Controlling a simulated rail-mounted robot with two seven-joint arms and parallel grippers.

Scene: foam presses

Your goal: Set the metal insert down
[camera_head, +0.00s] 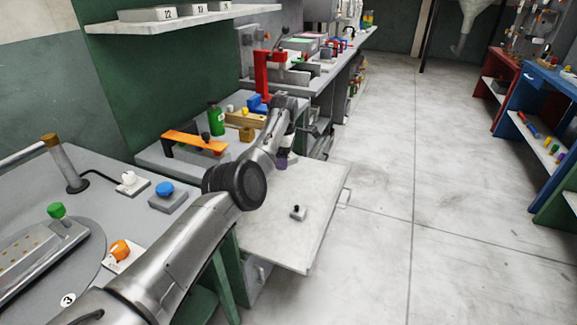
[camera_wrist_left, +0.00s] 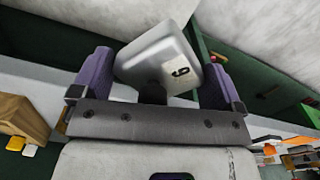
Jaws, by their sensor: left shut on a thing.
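In the head view, my left gripper (camera_head: 282,160) is small, with a purple finger pointing down near the left edge of a pale flat panel (camera_head: 265,228). The insert cannot be made out there, and my arm covers part of the area. My right gripper is not in view.
A small block with a black knob (camera_head: 298,213) lies on the panel, which is otherwise largely clear. A numbered shelf (camera_head: 180,20) hangs above. The floor at right is open.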

